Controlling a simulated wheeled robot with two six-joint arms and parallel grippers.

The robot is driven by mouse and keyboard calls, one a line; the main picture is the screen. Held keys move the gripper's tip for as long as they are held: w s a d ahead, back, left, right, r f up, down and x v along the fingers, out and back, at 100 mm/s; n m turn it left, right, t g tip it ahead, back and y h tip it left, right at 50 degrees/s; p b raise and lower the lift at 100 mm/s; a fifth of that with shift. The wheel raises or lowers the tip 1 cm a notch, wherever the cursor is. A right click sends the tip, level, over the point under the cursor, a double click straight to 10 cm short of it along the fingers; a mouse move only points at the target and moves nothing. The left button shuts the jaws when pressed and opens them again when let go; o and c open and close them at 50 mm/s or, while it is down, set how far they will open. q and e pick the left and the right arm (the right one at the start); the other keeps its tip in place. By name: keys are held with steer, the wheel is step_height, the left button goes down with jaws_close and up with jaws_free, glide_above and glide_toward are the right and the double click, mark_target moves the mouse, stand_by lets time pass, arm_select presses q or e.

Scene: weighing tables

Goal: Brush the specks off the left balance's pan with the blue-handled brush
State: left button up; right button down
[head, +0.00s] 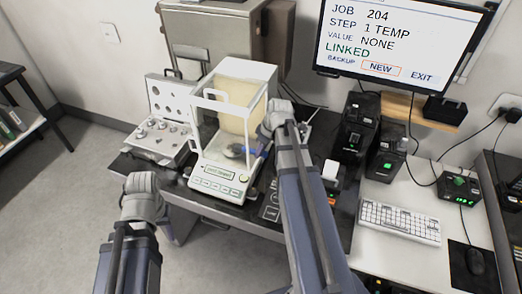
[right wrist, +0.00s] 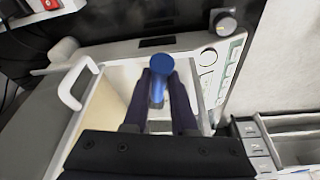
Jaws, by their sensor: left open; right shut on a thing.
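The balance (head: 205,177) is a white weighing machine with a glass draught shield, left of centre on the dark table. My right gripper (head: 263,133) is at the shield's right side, shut on the blue-handled brush (head: 253,152). In the right wrist view the blue handle (right wrist: 158,72) stands between the two dark fingers, end towards the camera. A dark shape inside the shield, left of the handle, may be the pan or the bristles; I cannot tell which. No specks can be made out. My left gripper (head: 141,184) is open and empty, in front of the table's left end.
An open weight case (head: 155,143) stands left of the balance. Black devices (head: 355,125), a keyboard (head: 400,222) and a mouse (head: 475,261) lie to the right. A monitor (head: 400,40) hangs behind.

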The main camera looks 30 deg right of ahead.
mark_target(251, 149)
steer(key=shift+w, duration=0.15)
steer(key=shift+w+a+f, duration=0.1)
steer(key=shift+w+a, duration=0.35)
steer(key=shift+w, duration=0.4)
steer(key=shift+w+a, duration=0.45)
steer(key=shift+w, duration=0.35)
steer(key=shift+s+d, duration=0.1)
steer(key=shift+s, duration=0.05)
steer(key=shift+s+d, duration=0.4)
steer(key=shift+s, duration=0.45)
steer(key=shift+s+d, duration=0.4)
steer(key=shift+s, duration=0.45)
steer(key=shift+w, duration=0.15)
steer(key=shift+w+a, duration=0.45)
steer(key=shift+w, duration=0.4)
steer(key=shift+w+a, duration=0.45)
steer(key=shift+w, duration=0.4)
steer(key=shift+s+d, duration=0.1)
steer(key=shift+s, duration=0.05)
steer(key=shift+s+d, duration=0.4)
steer(key=shift+s, duration=0.45)
steer(key=shift+s+d, duration=0.4)
steer(key=shift+s, duration=0.4)
steer(key=shift+w, duration=0.1)
